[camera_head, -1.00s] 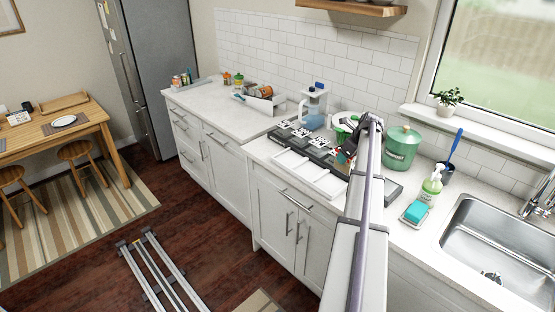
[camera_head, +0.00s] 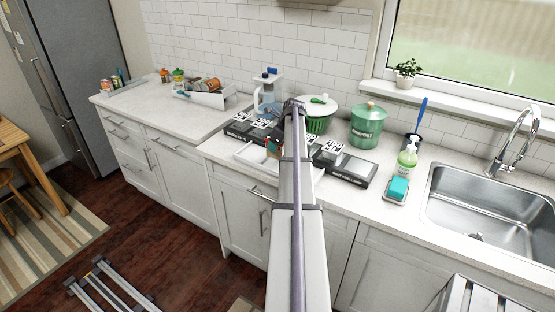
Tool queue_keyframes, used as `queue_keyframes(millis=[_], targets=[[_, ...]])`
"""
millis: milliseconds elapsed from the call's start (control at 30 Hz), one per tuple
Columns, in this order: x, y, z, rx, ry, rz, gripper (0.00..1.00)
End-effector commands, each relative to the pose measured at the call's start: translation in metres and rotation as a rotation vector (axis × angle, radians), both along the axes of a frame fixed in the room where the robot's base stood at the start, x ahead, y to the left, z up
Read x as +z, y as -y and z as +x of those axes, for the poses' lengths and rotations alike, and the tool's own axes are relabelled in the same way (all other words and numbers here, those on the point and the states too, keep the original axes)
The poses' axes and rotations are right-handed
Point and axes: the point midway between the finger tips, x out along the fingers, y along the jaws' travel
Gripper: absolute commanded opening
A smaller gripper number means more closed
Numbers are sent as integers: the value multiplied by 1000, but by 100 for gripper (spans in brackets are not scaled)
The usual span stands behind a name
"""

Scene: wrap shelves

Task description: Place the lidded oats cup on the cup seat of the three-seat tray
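My arm reaches from the bottom centre over the counter, and its wrist bends down at the far end. My gripper (camera_head: 274,145) is a small dark shape beside the arm, mostly hidden; its fingers cannot be made out. A small patch of red and green shows there, too small to name. The white tray (camera_head: 250,153) lies at the counter's front edge, partly behind my arm; its seats cannot be told apart now. I cannot pick out the lidded oats cup with certainty.
A soap bottle (camera_head: 407,160) and sink (camera_head: 490,205) are right. The left counter front is clear.

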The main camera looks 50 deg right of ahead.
Motion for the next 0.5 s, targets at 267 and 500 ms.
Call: queue_keyframes(millis=[267, 500], targets=[[-40, 0, 0, 0, 0, 0, 46], [-35, 0, 0, 0, 0, 0, 42]])
